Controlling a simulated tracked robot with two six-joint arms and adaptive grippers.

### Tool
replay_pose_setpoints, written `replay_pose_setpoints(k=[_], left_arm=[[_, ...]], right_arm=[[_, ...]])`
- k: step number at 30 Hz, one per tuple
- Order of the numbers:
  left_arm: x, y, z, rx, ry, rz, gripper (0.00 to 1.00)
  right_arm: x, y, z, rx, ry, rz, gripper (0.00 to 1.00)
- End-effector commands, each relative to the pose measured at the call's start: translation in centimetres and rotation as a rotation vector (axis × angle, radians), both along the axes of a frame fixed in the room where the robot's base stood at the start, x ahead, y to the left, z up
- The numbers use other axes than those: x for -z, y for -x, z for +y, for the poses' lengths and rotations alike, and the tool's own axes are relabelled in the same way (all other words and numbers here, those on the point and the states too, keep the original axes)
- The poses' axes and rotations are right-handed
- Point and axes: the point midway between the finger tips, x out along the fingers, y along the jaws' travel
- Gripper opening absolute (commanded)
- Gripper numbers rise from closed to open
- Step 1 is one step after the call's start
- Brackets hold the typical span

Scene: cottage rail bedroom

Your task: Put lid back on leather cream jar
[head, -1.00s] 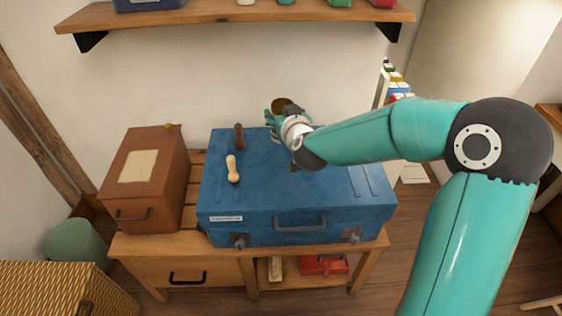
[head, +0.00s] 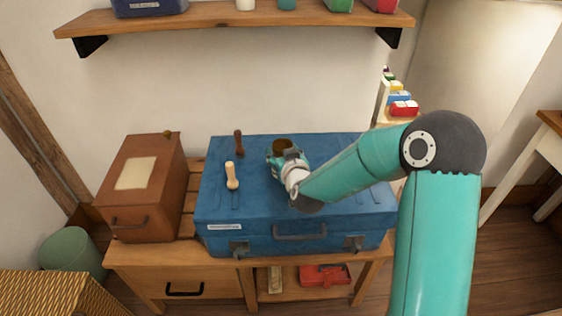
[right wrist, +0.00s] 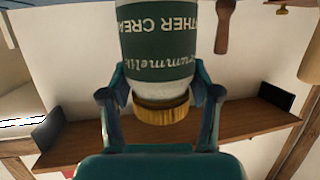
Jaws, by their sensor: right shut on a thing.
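I cannot tell whether the jar touches the case. No separate lid shows. My left gripper is out of view.
The blue case (head: 250,205) lies on a wooden bench (head: 155,255). A dark handled tool (head: 239,143) and a pale handled tool (head: 232,176) stand on it at left. A brown box (head: 147,205) is left of the case. A wall shelf (head: 200,24) is above.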

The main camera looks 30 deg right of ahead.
Motion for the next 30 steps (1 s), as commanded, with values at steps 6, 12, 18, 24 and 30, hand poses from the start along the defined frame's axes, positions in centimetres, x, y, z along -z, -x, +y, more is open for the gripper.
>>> replay_pose_setpoints(k=[6, 12, 18, 24, 30], left_arm=[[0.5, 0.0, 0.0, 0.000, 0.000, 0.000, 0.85], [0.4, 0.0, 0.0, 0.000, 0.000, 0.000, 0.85], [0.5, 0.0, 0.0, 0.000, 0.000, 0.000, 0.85], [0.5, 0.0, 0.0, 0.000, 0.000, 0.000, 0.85], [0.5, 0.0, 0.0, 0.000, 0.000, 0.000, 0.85]], right_arm=[[2.5, 0.0, 0.0, 0.000, 0.001, -0.002, 0.00], [2.5, -0.1, 0.0, 0.000, 0.001, -0.003, 0.00], [2.7, 0.0, 0.1, -0.001, 0.000, 0.000, 0.75], [2.7, 0.0, 0.1, -0.002, -0.001, 0.000, 0.87], [2.6, -0.1, 0.1, -0.002, -0.001, 0.000, 0.87]])
